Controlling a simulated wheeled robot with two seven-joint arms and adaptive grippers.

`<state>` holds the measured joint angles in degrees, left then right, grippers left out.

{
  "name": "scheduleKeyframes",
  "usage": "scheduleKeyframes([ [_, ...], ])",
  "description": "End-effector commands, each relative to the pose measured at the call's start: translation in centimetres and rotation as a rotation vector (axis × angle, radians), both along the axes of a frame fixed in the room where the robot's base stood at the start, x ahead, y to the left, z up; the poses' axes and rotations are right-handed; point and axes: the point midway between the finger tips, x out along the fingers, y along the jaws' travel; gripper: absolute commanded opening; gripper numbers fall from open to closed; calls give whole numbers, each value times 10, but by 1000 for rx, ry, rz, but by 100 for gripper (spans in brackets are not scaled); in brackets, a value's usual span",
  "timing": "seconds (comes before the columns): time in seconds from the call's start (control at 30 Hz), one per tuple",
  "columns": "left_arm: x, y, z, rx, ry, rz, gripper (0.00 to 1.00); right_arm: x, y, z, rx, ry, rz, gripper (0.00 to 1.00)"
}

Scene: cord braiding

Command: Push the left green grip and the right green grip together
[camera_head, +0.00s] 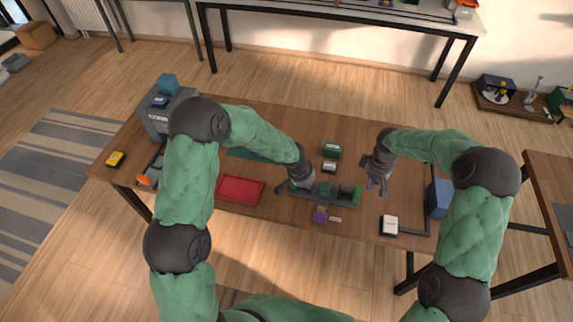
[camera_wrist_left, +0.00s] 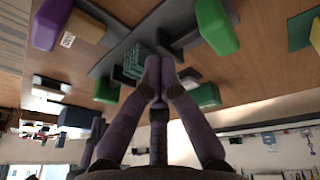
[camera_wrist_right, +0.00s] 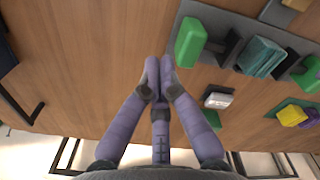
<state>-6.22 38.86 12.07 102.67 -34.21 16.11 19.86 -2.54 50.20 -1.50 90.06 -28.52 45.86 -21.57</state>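The right green grip (camera_head: 356,195) stands at the right end of a dark slotted fixture (camera_head: 341,203). It shows large in the right wrist view (camera_wrist_right: 190,42). The left green grip (camera_wrist_right: 307,75) is at the fixture's other end, mostly hidden by my left gripper in the head view. A teal block (camera_wrist_right: 258,57) sits between the grips. My left gripper (camera_wrist_left: 160,62) is shut and empty, low over the fixture beside the teal block; contact cannot be told. My right gripper (camera_wrist_right: 158,65) is shut and empty, to the right of the right grip in the head view, apart from it.
A green box (camera_head: 332,150) and a small white-topped box (camera_head: 329,167) stand behind the fixture. A purple block (camera_head: 320,215) is in front. A red tray (camera_head: 240,190) lies left. A white box (camera_head: 389,225) and a blue box (camera_head: 438,197) are right.

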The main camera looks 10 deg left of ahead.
Motion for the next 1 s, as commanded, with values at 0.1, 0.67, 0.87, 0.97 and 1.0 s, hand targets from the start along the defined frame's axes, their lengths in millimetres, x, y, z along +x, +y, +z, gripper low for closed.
scheduleKeyframes([
  [0.1, 18, 28, 8, 63, 71, 87, 0, 0, 0, 0, 0, 0, 0, 0],
  [0.67, 34, 84, 34, 176, 272, 280, 0, 0, 0, 0, 0, 0, 0, 0],
  [0.87, 33, 84, 8, 177, 273, 279, 0, 0, 0, 0, 0, 0, 0, 0],
  [0.97, 33, 84, -7, 176, 273, 278, 0, 0, 0, 0, 0, 0, 0, 0],
  [1.0, 33, 84, -12, 176, 273, 278, 0, 0, 0, 0, 0, 0, 0, 0],
])
